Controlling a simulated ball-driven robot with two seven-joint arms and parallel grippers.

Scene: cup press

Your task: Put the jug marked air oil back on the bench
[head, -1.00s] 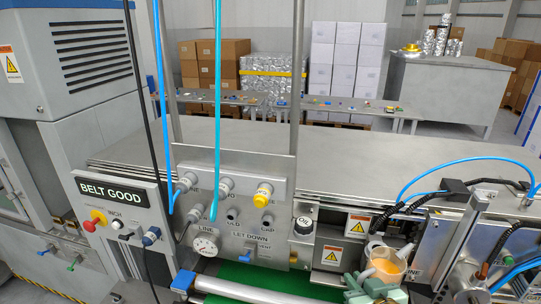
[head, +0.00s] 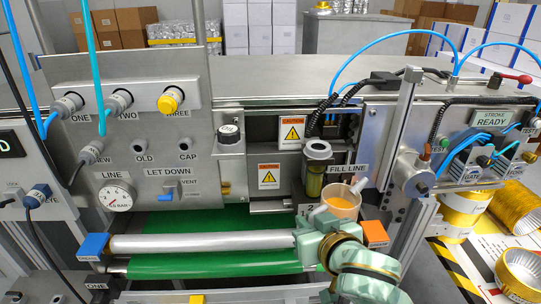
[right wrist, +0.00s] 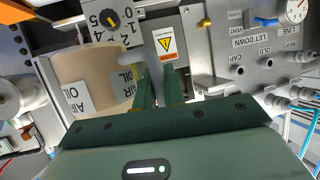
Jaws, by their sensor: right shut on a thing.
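The jug marked air oil (head: 342,205) is a pale cup with an orange-tan top in the head view. In the right wrist view the jug (right wrist: 88,78) fills the left side, with AIR OIL labels and a grey handle. My green right gripper (head: 312,240) is shut on the jug and holds it in front of the machine. In the right wrist view the gripper's fingers (right wrist: 160,88) are closed at the handle. My left gripper is in neither current view.
A small oil bowl (head: 314,178) hangs just behind the jug, near the FILL LINE label (head: 348,169). A green belt (head: 220,262) and silver roller (head: 200,243) lie at left.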

